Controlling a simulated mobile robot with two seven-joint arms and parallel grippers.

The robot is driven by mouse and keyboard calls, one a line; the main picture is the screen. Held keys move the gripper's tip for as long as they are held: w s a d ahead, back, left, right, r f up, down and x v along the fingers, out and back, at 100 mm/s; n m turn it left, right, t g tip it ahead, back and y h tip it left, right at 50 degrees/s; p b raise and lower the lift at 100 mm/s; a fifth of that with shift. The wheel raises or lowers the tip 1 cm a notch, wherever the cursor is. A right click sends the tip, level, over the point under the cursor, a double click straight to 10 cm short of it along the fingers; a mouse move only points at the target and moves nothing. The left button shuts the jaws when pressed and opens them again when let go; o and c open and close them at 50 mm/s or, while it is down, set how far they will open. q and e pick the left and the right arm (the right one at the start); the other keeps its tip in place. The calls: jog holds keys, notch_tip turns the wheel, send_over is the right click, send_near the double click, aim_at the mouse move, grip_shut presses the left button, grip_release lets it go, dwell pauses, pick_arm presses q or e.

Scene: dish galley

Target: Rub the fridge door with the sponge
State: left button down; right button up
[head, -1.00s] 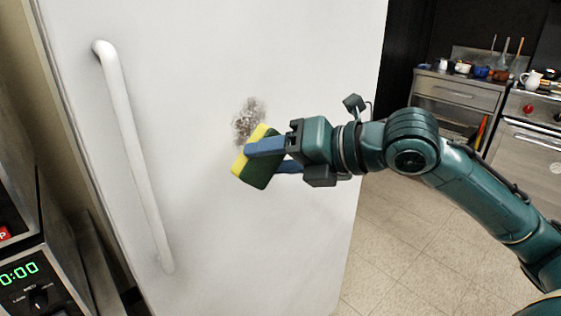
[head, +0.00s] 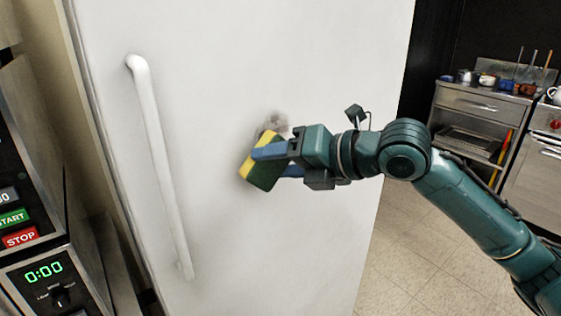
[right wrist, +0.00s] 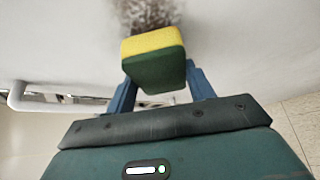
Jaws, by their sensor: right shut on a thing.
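The white fridge door (head: 230,60) fills the middle of the head view, with a long vertical handle (head: 160,160) on its left side. A grey-brown smudge (head: 274,122) marks the door and also shows in the right wrist view (right wrist: 145,12). My right gripper (head: 268,165) is shut on a yellow and green sponge (head: 264,175), which also shows in the right wrist view (right wrist: 153,58). The yellow side faces the door, just below the smudge, and seems at or very near the surface; exact contact is hard to tell. My left gripper is out of view.
A microwave (head: 45,270) with a green 0:00 display stands at the left, close to the fridge. A steel counter (head: 470,108) with pots and utensils stands at the back right. The tiled floor (head: 400,260) right of the fridge is clear.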

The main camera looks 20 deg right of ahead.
jog(key=shift+w+a, duration=0.1)
jog(key=shift+w, duration=0.3)
jog(key=shift+w+a+p, duration=0.2)
jog(key=shift+w+p, duration=0.25)
jog(key=shift+p, duration=0.15)
